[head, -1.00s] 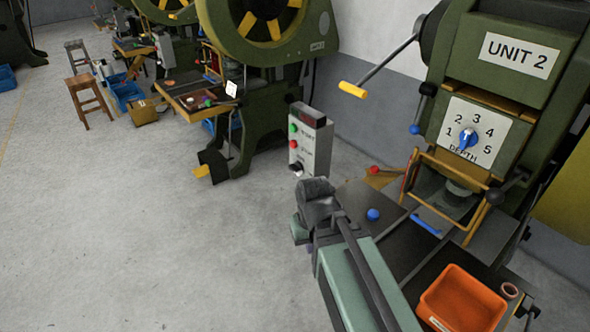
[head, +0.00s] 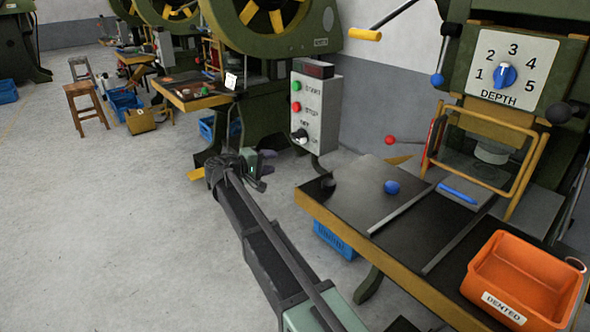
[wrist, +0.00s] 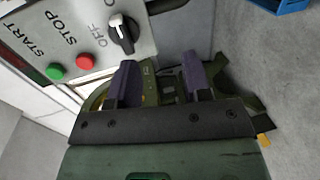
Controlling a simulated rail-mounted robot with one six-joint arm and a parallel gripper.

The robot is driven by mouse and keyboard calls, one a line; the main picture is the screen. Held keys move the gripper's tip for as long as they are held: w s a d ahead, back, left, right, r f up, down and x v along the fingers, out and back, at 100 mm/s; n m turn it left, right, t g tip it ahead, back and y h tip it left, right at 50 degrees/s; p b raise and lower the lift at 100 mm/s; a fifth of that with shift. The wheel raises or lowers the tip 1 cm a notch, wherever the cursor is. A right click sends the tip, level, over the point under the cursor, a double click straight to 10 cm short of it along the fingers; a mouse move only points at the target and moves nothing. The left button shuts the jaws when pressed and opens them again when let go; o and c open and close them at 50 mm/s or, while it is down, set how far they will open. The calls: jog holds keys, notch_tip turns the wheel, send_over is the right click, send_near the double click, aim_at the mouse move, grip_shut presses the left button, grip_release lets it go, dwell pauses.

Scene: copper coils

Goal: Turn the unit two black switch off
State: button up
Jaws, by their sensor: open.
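The black switch (head: 300,136) is a round knob low on a grey control box (head: 322,110), below a green and a red button. In the wrist view the black switch (wrist: 122,34) has a white stripe and sits beside the printed OFF; I cannot tell for certain which label the stripe marks. My gripper (wrist: 159,72) is open and empty, with its two purple-grey fingers apart. The switch lies just beyond the left finger, not between the fingers. In the head view my gripper (head: 254,168) is left of and below the switch.
A green press with a blue DEPTH dial (head: 505,76) stands right. Its table (head: 345,205) holds a blue ball, bars and an orange bin (head: 526,275). Red (wrist: 85,62) and green (wrist: 56,72) buttons sit close to the switch. Open floor lies left.

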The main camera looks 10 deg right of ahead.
jog(key=t+h, duration=0.1)
jog(key=h, duration=0.1)
send_near(295, 139)
jog(key=x, duration=1)
jog(key=shift+r, duration=0.1)
jog(key=shift+c, duration=0.4)
grip_shut()
